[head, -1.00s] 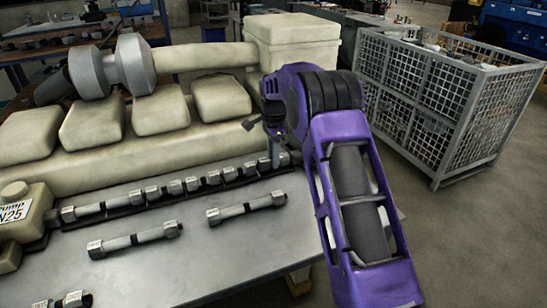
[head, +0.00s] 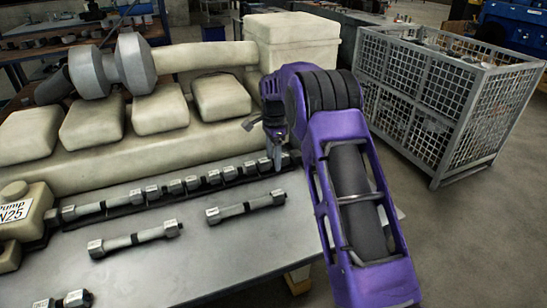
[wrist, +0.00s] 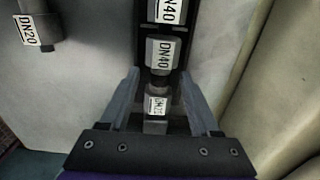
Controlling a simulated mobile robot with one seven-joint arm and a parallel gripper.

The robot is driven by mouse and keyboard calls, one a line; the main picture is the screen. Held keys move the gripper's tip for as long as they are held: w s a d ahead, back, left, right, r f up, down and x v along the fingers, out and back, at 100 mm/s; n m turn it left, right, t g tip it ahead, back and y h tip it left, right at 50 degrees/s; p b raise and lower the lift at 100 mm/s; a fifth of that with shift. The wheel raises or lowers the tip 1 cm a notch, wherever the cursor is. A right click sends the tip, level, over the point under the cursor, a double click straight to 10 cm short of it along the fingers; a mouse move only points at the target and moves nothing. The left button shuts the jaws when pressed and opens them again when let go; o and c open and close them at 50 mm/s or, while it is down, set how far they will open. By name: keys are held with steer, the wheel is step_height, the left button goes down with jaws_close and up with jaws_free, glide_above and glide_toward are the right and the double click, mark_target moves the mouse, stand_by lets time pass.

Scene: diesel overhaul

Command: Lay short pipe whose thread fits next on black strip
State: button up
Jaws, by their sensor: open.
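The black strip (head: 130,208) runs along the back of the grey table, beside the cream engine body. A row of short grey pipes (head: 190,184) with hex ends lies on it, end to end. In the wrist view, two neighbouring hex ends read DN40 (wrist: 162,55). My gripper (head: 275,160) is over the strip's right end. In the wrist view its open fingers (wrist: 159,90) stand either side of the last hex end (wrist: 157,104), whose label is too blurred to read surely. Loose short pipes lie on the table: one at the front (head: 135,240), one at the middle (head: 245,207), labelled DN20 (wrist: 30,28).
A further loose pipe (head: 62,300) is partly cut off at the lower left. A cream block labelled Pump N25 (head: 20,215) stands at the strip's left end. Cream engine blocks (head: 160,108) rise behind. A wire cage (head: 435,110) stands on the floor at right.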

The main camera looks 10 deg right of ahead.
step_height(320, 180, up, 17)
steer(key=p, duration=0.2)
steer(key=shift+r, duration=0.2)
stand_by(0.5)
